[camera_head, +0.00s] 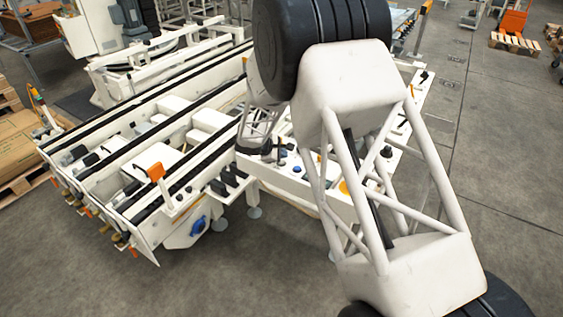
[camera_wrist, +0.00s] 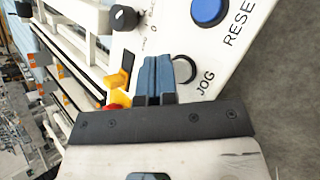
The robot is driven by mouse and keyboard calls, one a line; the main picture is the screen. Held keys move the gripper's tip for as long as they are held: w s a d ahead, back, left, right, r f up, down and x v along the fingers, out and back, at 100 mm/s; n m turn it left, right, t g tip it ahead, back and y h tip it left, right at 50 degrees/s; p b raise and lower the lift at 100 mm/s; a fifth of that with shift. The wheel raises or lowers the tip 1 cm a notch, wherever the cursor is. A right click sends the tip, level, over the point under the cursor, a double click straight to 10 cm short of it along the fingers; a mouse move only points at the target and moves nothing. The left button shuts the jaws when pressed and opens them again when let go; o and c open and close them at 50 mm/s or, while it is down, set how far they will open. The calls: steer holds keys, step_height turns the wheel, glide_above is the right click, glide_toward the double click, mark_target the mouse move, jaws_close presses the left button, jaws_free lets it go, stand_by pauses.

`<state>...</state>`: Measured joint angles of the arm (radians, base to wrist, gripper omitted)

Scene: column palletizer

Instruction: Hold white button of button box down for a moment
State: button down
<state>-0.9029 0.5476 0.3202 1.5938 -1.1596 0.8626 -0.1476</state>
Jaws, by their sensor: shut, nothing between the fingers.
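The button box is a white panel (camera_head: 310,190) in the head view, partly covered by my arm. In the wrist view its white face (camera_wrist: 222,55) fills the upper right. The white button (camera_wrist: 185,70), in a dark ring beside the label JOG, is partly hidden behind my fingers. My gripper (camera_wrist: 157,62) is shut and empty, its blue-grey fingertips over the left side of the button. I cannot tell whether they touch it or whether it is pressed. In the head view the fingertips are too small to make out.
A blue RESET button (camera_wrist: 208,11) lies above right of the white button. A black knob (camera_wrist: 125,17) is at upper left. A yellow switch (camera_wrist: 118,79) and a red button (camera_wrist: 113,106) are left of my fingers. A white conveyor frame (camera_head: 165,155) stands left of the panel.

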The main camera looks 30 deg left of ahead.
mark_target(282, 162)
steer(key=shift+f, duration=0.85)
stand_by(2.6)
stand_by(1.2)
steer(key=shift+r, duration=0.85)
steer(key=shift+r, duration=0.1)
steer(key=shift+r, duration=2.4)
